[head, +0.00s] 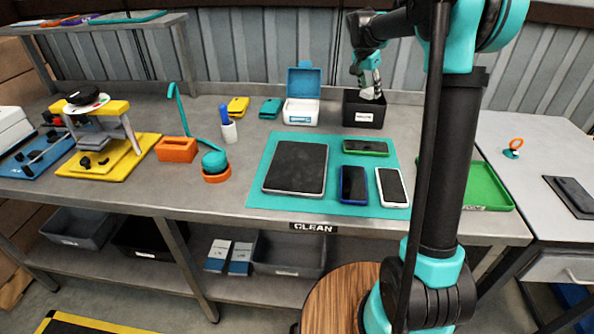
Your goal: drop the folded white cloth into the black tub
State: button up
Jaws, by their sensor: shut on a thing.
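The black tub (363,113) with a white label on its front stands at the back of the bench, right of a white box. My gripper (369,85) points down over the tub's opening, with its fingertips about at rim height. It is shut on the folded white cloth (369,94), a small pale patch at the fingertips. The cloth's lower part and the tub's inside are hard to make out. I cannot tell whether the cloth touches the tub.
In front lies a teal mat (259,187) with a tablet and several phones. A green tray (488,187) sits right, partly behind my arm.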

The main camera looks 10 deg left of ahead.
jog(key=shift+f, duration=0.35)
jog(key=o, duration=1.3)
jog(key=shift+r, duration=0.1)
jog(key=v, duration=1.2)
